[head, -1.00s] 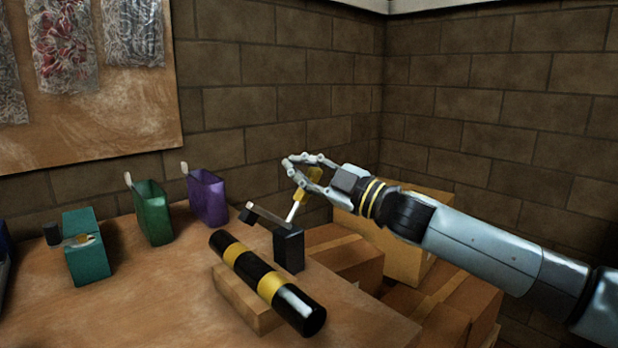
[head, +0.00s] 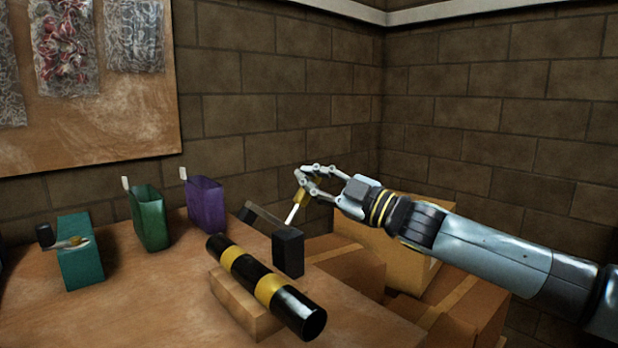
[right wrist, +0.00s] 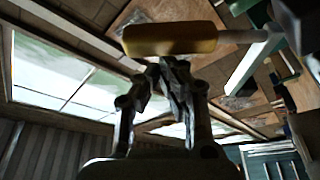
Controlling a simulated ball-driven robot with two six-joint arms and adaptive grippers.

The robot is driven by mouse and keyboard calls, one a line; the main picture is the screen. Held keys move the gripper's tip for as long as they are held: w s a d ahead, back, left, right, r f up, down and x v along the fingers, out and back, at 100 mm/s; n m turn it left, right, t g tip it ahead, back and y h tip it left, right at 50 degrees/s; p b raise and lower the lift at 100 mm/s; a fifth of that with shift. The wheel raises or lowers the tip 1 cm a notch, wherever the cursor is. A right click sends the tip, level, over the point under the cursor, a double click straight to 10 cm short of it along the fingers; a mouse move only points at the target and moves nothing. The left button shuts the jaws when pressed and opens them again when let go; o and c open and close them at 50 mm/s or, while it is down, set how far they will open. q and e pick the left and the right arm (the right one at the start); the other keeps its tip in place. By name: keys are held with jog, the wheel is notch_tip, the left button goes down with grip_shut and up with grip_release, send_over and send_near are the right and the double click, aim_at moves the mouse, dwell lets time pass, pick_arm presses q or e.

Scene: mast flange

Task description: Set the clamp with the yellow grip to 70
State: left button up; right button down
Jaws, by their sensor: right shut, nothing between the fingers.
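The clamp has a black block (head: 288,252) at the right edge of the bench, beside a black and yellow tube. A pale rod (head: 292,213) slants up and right from the block to the yellow grip (head: 301,197). A thin bar (head: 266,216) runs from the block to the upper left. My right gripper (head: 304,177) is shut and empty, right at the yellow grip and partly covering it in the head view. In the right wrist view the yellow grip (right wrist: 170,40) lies across, just beyond the closed fingertips (right wrist: 170,66); contact is unclear. No scale reading is legible. My left gripper is out of view.
The black and yellow tube (head: 265,287) rests on a wooden block (head: 238,303). A teal block (head: 80,255), a green holder (head: 150,218) and a purple holder (head: 205,203) stand to the left. Cardboard boxes (head: 385,250) are stacked behind, at the right.

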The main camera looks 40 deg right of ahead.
jog(key=shift+w+d+f+m+t+h+p, duration=0.1)
jog(key=shift+d+f+m+t+h+p, duration=0.2)
jog(key=shift+d+m, duration=0.5)
jog(key=shift+d+f+m+t+h+p, duration=0.2)
jog(key=shift+d+f+m+h, duration=0.2)
jog(key=shift+m, duration=0.7)
jog(key=shift+d+f+m+t+h, duration=0.25)
jog(key=shift+d+f+m, duration=0.25)
jog(key=shift+m, duration=0.45)
jog(key=shift+d+f+m+t+h, duration=0.15)
jog(key=shift+d+f+m+h, duration=0.3)
jog(key=shift+m, duration=0.5)
jog(key=shift+a, duration=0.1)
notch_tip(320, 180, up, 4)
jog(key=a+p, duration=0.1)
jog(key=p, duration=0.3)
jog(key=p+v, duration=0.1)
jog(key=v, duration=0.9)
jog(key=shift+f, duration=0.15)
jog(key=shift+a, duration=0.15)
